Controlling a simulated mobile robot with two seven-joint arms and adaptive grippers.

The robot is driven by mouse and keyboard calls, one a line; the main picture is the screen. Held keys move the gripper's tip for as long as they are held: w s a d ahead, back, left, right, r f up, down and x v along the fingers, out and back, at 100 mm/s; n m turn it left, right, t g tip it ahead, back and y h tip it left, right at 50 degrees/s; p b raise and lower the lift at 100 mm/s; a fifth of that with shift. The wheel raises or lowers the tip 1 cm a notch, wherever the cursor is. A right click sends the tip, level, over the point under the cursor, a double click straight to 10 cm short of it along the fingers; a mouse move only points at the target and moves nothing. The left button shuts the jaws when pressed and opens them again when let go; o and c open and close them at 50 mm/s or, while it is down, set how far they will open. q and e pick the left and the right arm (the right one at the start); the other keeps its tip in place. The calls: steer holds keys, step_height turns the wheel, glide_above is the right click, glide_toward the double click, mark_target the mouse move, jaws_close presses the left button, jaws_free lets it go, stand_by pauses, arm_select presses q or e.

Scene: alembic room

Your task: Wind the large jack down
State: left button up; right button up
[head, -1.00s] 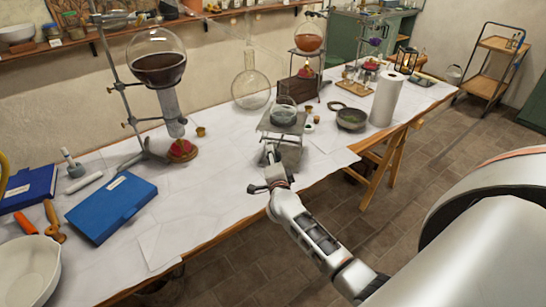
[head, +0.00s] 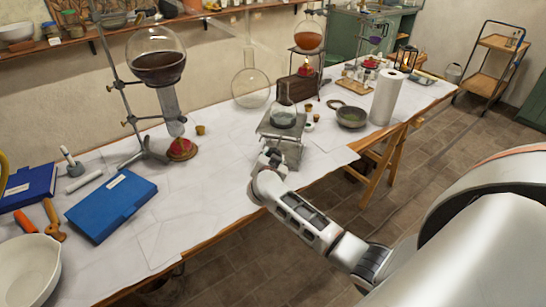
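The large jack (head: 292,151) stands on the white-covered bench, near its front edge. Its top plate (head: 267,128) is raised above its base and carries a clear glass flask (head: 284,117). My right gripper (head: 269,156) is at the jack's front left side, low beside the frame. It hides part of the jack, and the jack's winding knob cannot be made out. The fingers are small and partly hidden, so I cannot tell whether they are open or shut on anything. My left gripper is not in view.
A large round flask (head: 250,85) stands behind the jack. A bowl (head: 351,117) and a white paper roll (head: 386,97) are to its right. A stand with a dark-filled flask (head: 158,66) and a blue box (head: 111,206) are left. The bench between is mostly clear.

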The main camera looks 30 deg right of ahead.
steer(key=shift+n, duration=0.4)
steer(key=shift+g+h, duration=0.3)
steer(key=o, duration=1.1)
steer(key=v, duration=1.2)
steer(key=shift+s, duration=0.1)
